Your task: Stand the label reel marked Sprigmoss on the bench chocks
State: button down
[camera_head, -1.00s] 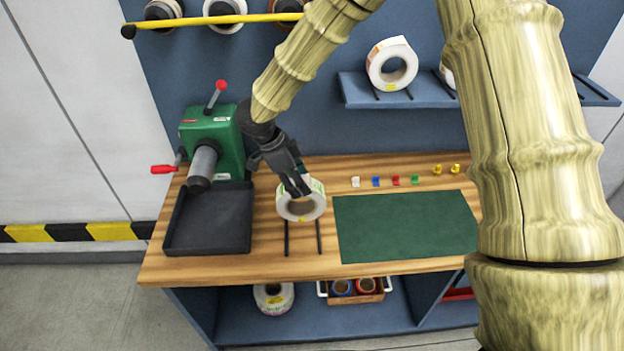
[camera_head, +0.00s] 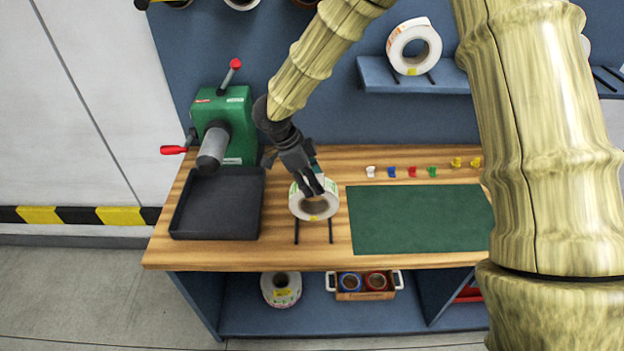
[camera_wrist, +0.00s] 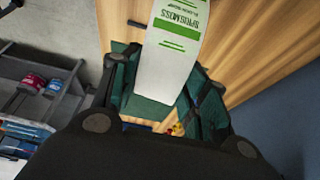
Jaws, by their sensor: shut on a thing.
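The label reel (camera_head: 327,206) is white with green print, and the word Sprigmoss is readable on it in the wrist view (camera_wrist: 178,40). It stands at the bench chocks (camera_head: 330,232), two dark parallel bars on the wooden bench. My gripper (camera_head: 314,188) comes down from above and is shut on the reel's rim. In the wrist view its fingers (camera_wrist: 160,105) lie on both sides of the reel's band. Whether the reel's underside rests fully on the bars is hidden.
A black tray (camera_head: 217,205) and a green rewinder (camera_head: 225,125) are to the left. A green mat (camera_head: 420,220) lies to the right, with several small coloured clips behind it. Another reel (camera_head: 414,48) stands on the wall shelf (camera_head: 380,76). A reel (camera_head: 281,290) and a crate (camera_head: 363,294) are below.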

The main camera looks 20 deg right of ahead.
jog(key=shift+f+b, duration=0.7)
jog(key=shift+f, duration=1.25)
jog(key=c, duration=0.7)
grip_release()
